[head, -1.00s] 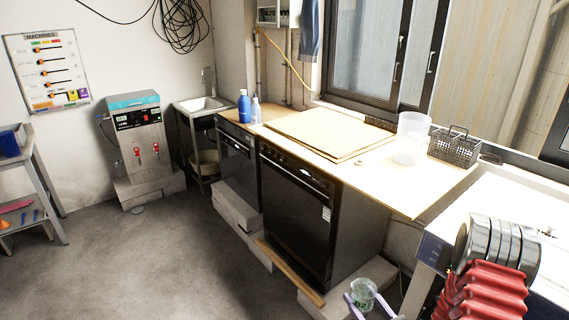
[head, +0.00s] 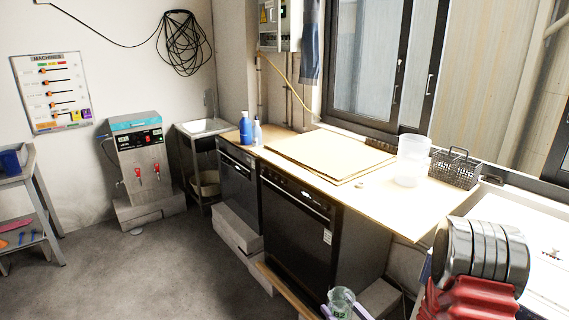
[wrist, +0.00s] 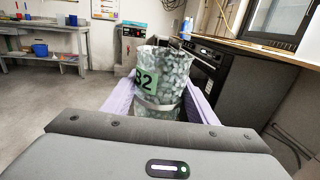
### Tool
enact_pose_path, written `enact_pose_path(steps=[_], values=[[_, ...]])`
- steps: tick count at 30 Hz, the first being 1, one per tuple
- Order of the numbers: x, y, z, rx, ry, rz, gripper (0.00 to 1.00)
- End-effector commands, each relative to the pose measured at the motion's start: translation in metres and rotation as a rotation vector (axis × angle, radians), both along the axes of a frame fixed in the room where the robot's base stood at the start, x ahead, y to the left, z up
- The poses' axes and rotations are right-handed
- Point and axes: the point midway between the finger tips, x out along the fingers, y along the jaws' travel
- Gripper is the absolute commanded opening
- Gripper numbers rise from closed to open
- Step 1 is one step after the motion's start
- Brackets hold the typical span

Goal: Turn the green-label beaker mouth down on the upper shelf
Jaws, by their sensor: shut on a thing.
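A clear glass beaker (wrist: 172,78) with a green label (wrist: 146,80) reading what looks like "S2" is held by my gripper (wrist: 160,112). In the wrist view it is upright, rim at the top, between two pale lavender fingers. In the head view the beaker (head: 341,299) shows at the bottom edge, low in front of the counter, and only its upper part is visible. The fingertips (head: 345,312) are partly cut off there. No open oven or upper shelf can be made out in either view.
Black-fronted appliances (head: 296,225) stand shut under the wooden counter (head: 400,200). On the counter are a translucent container (head: 412,160), a dark wire basket (head: 455,169) and a blue bottle (head: 246,129).

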Motion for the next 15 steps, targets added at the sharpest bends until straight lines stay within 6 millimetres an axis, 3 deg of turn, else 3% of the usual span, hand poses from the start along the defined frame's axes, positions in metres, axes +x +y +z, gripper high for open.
enact_pose_path(steps=[15], values=[[0.014, 0.008, 0.054, -0.001, -0.004, 0.001, 0.29]])
